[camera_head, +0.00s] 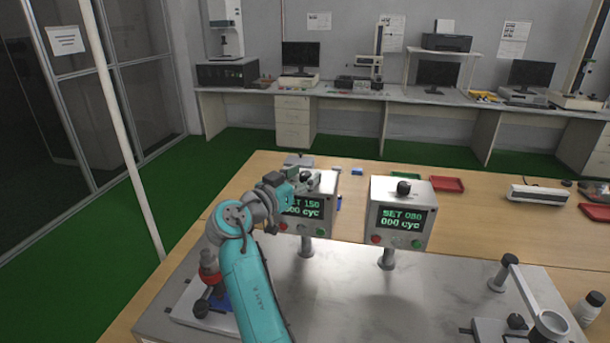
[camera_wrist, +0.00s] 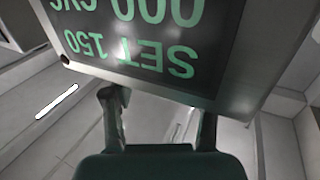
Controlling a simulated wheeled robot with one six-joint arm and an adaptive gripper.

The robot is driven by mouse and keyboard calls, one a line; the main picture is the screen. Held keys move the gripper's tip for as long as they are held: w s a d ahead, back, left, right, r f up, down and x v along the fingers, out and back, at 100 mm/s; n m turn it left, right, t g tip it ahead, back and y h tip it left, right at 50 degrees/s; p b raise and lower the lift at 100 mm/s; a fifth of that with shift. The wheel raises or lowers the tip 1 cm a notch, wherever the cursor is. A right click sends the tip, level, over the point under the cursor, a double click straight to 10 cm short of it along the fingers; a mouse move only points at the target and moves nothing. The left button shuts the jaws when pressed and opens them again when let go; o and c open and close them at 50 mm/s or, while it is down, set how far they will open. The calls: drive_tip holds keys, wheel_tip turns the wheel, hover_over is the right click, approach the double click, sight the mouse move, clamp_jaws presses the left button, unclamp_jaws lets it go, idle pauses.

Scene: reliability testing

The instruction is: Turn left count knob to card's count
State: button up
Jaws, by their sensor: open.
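The left counter box (camera_head: 325,212) stands on a post, its green display reading SET 150 over 000 cyc, partly covered by my arm. The same display shows upside down and close in the wrist view (camera_wrist: 135,40). My gripper (camera_head: 310,181) is at the top of this box. In the wrist view its two fingers (camera_wrist: 160,108) are apart with nothing seen between them. The left knob cannot be made out behind my gripper. The right counter box (camera_head: 402,220) reads SET 080 over 000 cyc, with a black knob (camera_head: 404,188) on top. I cannot pick out a card showing a count.
A fixture with a red collar (camera_head: 208,271) stands left of my arm. A lever fixture (camera_head: 527,290) and a white bottle (camera_head: 588,308) are at the right. A red tray (camera_head: 447,184) lies behind the right box. The grey plate (camera_head: 430,300) has bare room in the middle.

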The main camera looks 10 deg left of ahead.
drive_tip(key=v, duration=1.1)
drive_tip(key=shift+d+f, duration=0.1)
